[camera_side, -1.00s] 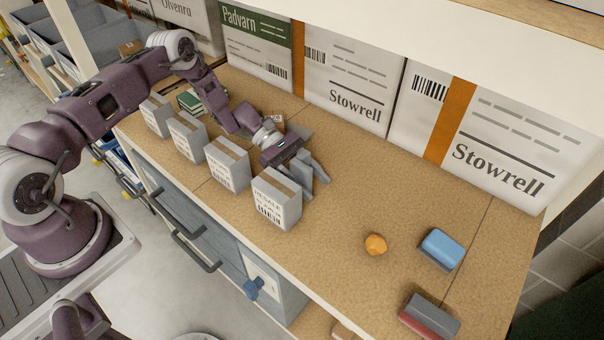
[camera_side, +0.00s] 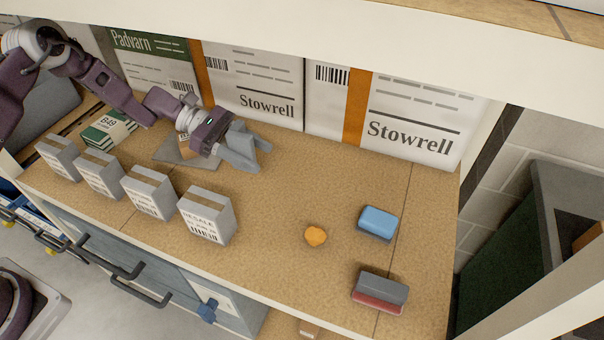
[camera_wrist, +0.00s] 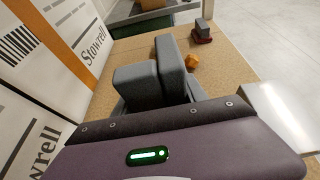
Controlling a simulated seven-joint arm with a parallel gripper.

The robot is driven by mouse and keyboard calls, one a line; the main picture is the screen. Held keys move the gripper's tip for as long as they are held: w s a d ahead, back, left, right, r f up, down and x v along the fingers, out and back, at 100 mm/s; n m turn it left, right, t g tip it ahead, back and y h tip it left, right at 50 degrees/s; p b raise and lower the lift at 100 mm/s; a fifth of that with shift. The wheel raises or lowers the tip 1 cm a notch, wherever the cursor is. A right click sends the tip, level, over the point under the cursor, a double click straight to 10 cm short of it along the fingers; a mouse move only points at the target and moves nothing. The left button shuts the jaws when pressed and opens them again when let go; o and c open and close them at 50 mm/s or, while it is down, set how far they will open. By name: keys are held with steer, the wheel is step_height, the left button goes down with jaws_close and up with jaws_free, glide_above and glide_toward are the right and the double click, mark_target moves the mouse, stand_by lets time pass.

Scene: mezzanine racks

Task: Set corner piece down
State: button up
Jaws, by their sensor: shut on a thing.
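My gripper (camera_side: 243,147) is near the back of the shelf, in front of the Stowrell cartons and behind the row of small grey boxes. Its grey jaws point right along the shelf. In the wrist view my gripper (camera_wrist: 160,80) shows two grey blocks close together, the right one reaching further. It is shut on the corner piece, whose outline I cannot tell apart from the grey jaws. A grey flat plate (camera_side: 165,153) lies under the wrist, with a small cardboard-coloured item (camera_side: 186,148) at it, partly hidden by the arm.
Several grey labelled boxes (camera_side: 208,216) line the front edge. Large white cartons (camera_side: 415,115) stand along the back. An orange lump (camera_side: 316,236), a blue block (camera_side: 377,222) and a grey-red block (camera_side: 380,291) lie to the right. The board between them and my gripper is clear.

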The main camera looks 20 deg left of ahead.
mark_target(323, 176)
steer(key=w+d+n+t+y, duration=0.1)
steer(key=w+d+n+t, duration=0.3)
steer(key=w+d, duration=0.8)
steer(key=f, duration=0.6)
steer(key=s+d+f, duration=0.1)
steer(key=f, duration=0.2)
steer(key=shift+s+f, duration=0.1)
steer(key=shift+f, duration=0.2)
steer(key=o, duration=1.3)
steer(key=shift+f, duration=0.1)
steer(key=v, duration=1.2)
steer(key=shift+s, duration=0.15)
